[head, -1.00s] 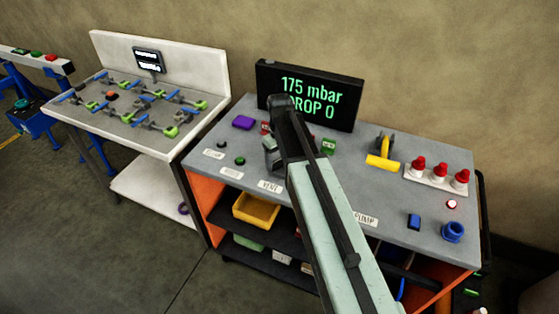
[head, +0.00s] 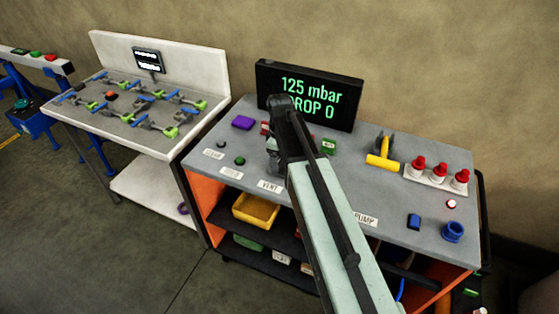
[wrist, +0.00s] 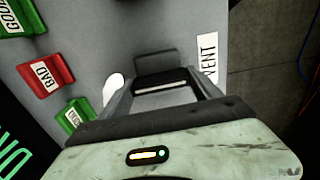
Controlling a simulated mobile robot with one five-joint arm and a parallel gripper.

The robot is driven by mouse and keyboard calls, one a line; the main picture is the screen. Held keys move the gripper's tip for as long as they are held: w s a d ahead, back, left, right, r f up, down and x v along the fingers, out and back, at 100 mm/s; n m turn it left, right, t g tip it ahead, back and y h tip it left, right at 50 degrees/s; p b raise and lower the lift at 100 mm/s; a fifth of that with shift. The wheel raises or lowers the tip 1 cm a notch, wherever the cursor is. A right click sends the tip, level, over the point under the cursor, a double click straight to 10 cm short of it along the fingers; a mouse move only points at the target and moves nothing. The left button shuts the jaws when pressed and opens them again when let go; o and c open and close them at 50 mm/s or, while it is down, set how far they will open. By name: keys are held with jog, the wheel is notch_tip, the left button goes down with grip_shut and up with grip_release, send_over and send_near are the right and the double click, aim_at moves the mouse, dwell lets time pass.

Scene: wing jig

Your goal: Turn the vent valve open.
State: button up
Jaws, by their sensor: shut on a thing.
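My gripper (head: 274,158) is down at the left part of the grey bench top, just behind the VENT label (head: 270,186). In the wrist view the gripper (wrist: 162,82) is shut, beside the same label (wrist: 208,57). It is shut on the vent valve, which the jaws and wrist hide almost wholly in both views. The black display (head: 310,95) at the back of the bench reads 125 mbar and DROP 0, partly covered by my arm.
Green and red blocks, one red block marked BAD (wrist: 45,74), lie near the gripper. A yellow handle (head: 383,161), red-capped bottles (head: 440,172) and a blue cup (head: 453,231) stand to the right. A white jig table (head: 140,115) adjoins at left.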

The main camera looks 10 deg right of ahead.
aim_at(280, 160)
dwell(0.3)
jog(key=o, duration=1.4)
jog(key=shift+d, duration=0.1)
notch_tip(280, 160, up, 8)
jog(key=p, duration=0.8)
jog(key=shift+f, duration=0.1)
jog(key=shift+f, duration=0.1)
